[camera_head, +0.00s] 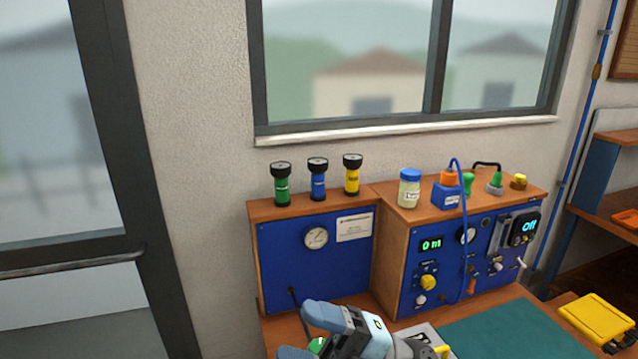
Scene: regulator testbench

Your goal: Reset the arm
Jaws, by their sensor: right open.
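My right gripper (302,334) is at the bottom of the head view, in front of the lower part of the left blue panel (285,260). Its light blue and black fingers are parted and point left. A green round thing (317,345) shows between the fingers, partly hidden; I cannot tell whether they touch it. The rest of my right arm runs out of the bottom edge. My left gripper is not in view.
The testbench carries green (282,185), blue (318,180) and yellow (352,175) black-capped cylinders and a blue-lidded jar (409,188). The right panel has a display (431,243) and a blue hose (463,225). A green mat (515,335) lies clear; a yellow case (595,318) is at right.

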